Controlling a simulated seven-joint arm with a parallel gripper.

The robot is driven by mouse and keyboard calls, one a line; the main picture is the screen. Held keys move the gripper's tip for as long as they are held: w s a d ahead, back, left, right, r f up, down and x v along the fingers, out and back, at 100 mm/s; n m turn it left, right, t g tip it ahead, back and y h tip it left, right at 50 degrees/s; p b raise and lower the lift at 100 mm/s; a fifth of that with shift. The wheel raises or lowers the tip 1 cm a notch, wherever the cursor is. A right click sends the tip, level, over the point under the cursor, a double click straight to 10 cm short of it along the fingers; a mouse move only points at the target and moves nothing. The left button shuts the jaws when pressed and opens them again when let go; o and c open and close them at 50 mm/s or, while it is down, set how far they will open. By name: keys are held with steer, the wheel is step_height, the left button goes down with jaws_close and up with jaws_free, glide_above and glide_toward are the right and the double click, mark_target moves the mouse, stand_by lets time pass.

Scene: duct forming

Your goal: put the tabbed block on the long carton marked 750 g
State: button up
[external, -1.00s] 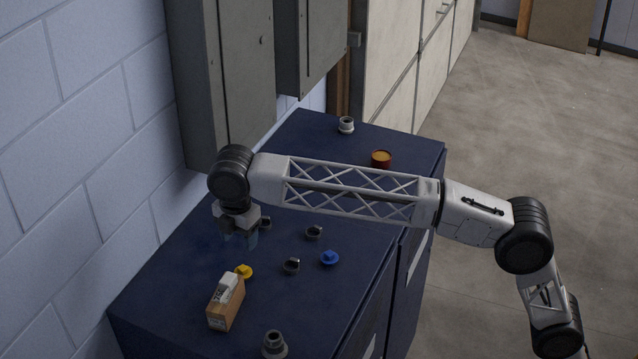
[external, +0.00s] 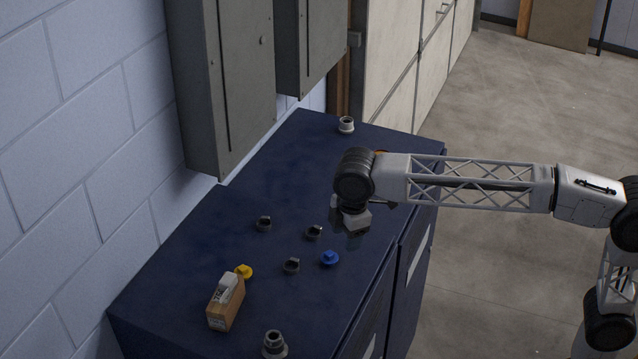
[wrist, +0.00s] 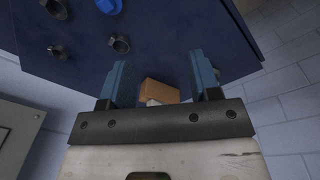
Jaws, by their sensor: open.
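The long carton (external: 222,315) is a brown box on the dark blue cabinet top, near its front left; its marking is too small to read. A pale grey-white block (external: 228,284), apparently the tabbed block, rests on top of the carton. In the wrist view the carton (wrist: 160,91) shows beyond the fingers, with a bit of the pale block (wrist: 153,102) just above the gripper's edge. My gripper (external: 352,228) is well to the right of and behind the carton, above the cabinet. Its two fingers (wrist: 163,75) are apart with nothing held between them.
A yellow piece (external: 244,271) sits right behind the carton. Several dark rings (external: 291,265) and a blue piece (external: 329,258) lie mid-cabinet. A grey fitting (external: 274,344) stands at the front, another (external: 346,125) at the back. Grey wall boxes (external: 225,90) overhang the left side.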

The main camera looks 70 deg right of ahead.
steer(key=s+d+f+m, duration=0.3)
steer(key=s+f, duration=0.6)
steer(key=s, duration=0.4)
steer(key=s+d+f+m+t, duration=0.1)
steer(key=s+d+f+m, duration=0.3)
steer(key=s+f, duration=0.5)
steer(key=s+d+f+m, duration=0.3)
steer(key=s+f, duration=0.6)
steer(key=s, duration=1)
steer(key=shift+d+m, duration=0.3)
steer(key=shift+d, duration=0.9)
